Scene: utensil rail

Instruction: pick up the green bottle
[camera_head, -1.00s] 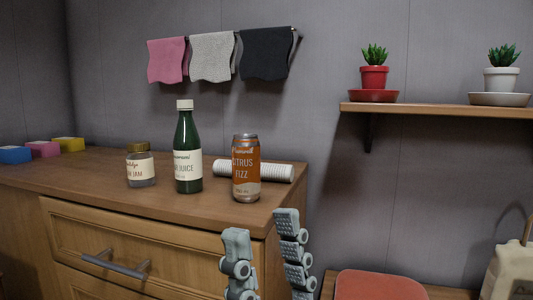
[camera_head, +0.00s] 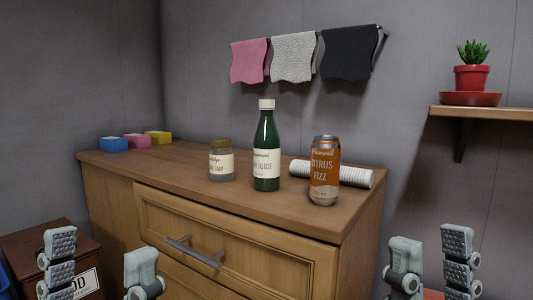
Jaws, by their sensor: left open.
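The green bottle (camera_head: 266,150) with a white cap and cream label stands upright on the wooden cabinet top (camera_head: 180,163), between a small jar (camera_head: 221,160) and an orange can (camera_head: 324,171). My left gripper (camera_head: 99,265) is at the lower left, in front of the cabinet, its two fingers spread with nothing between them. It is well left of and below the bottle in the picture. My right gripper (camera_head: 432,262) is at the lower right, past the cabinet's right side, its fingers apart and empty. Neither gripper touches the bottle.
A white ribbed roll (camera_head: 350,176) lies behind the can. Colored sponges (camera_head: 135,140) sit at the cabinet's far left. A drawer handle (camera_head: 195,252) sticks out in front. Towels (camera_head: 292,58) hang above; a shelf (camera_head: 482,112) with a potted plant is at right.

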